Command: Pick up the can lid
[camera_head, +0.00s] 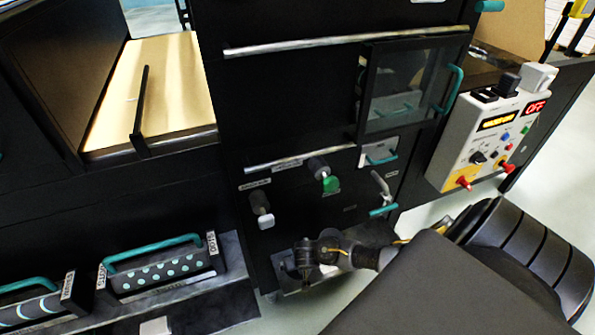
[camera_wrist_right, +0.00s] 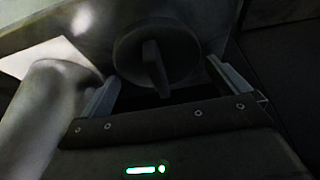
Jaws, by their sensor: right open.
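In the right wrist view, a dark round lid (camera_wrist_right: 128,52) with a raised upright grip bar (camera_wrist_right: 156,68) lies just ahead of my right gripper (camera_wrist_right: 163,78). The two fingers are open, one on each side of the bar, with nothing clamped between them. Whether a finger touches the lid cannot be told in this dim view. In the head view, my right gripper (camera_head: 306,268) is low at the foot of the black cabinet. I cannot make out the lid there. My left gripper is not in view.
A pale rounded object (camera_wrist_right: 42,115) stands close to the left finger in the wrist view. In the head view, the black cabinet (camera_head: 290,110) has knobs and a glass door (camera_head: 405,85). A white control box (camera_head: 490,130) is at right. Drawers with teal handles (camera_head: 150,248) are at lower left.

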